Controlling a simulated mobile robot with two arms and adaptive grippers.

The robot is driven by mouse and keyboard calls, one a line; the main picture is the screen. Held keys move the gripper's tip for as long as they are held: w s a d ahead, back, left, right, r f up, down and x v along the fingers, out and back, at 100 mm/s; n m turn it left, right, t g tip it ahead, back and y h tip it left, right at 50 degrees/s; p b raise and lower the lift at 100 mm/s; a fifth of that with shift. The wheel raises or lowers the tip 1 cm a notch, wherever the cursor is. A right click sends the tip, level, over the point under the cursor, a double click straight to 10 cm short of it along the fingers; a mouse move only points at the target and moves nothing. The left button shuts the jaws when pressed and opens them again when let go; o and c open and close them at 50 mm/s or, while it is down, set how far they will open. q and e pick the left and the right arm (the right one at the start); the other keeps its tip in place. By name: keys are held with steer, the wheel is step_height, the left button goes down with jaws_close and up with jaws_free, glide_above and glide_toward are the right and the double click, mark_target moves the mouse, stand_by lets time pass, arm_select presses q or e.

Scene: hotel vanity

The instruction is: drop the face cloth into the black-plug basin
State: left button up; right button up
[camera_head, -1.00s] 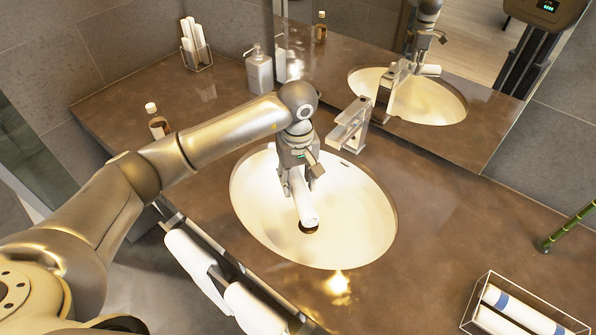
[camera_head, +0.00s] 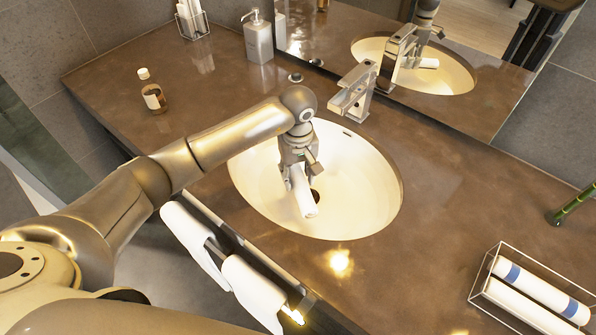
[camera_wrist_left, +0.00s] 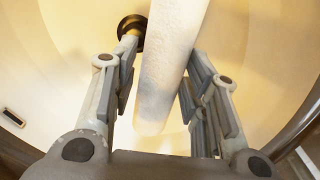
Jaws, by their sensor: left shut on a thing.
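The face cloth (camera_head: 303,197) is a plain white roll inside the oval cream basin (camera_head: 365,205). My left gripper (camera_head: 299,176) points down into the basin and is shut on the roll. The dark plug (camera_head: 316,196) shows just right of the cloth in the head view. In the left wrist view the roll (camera_wrist_left: 170,65) lies between the two fingers of the left gripper (camera_wrist_left: 163,90), and the black plug (camera_wrist_left: 131,30) shows beyond the left finger. I cannot tell whether the roll touches the basin floor. My right gripper is out of view.
A chrome faucet (camera_head: 354,90) stands behind the basin. A soap dispenser (camera_head: 258,38) and a small brown bottle (camera_head: 152,92) stand on the left. A wire tray (camera_head: 486,290) of blue-banded rolls is at the right. White towels (camera_head: 252,290) hang at the front edge.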

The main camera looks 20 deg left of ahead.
mark_target(298, 173)
arm_select(q)
steer(key=o, duration=1.1)
step_height(298, 173, up, 12)
stand_by(1.0)
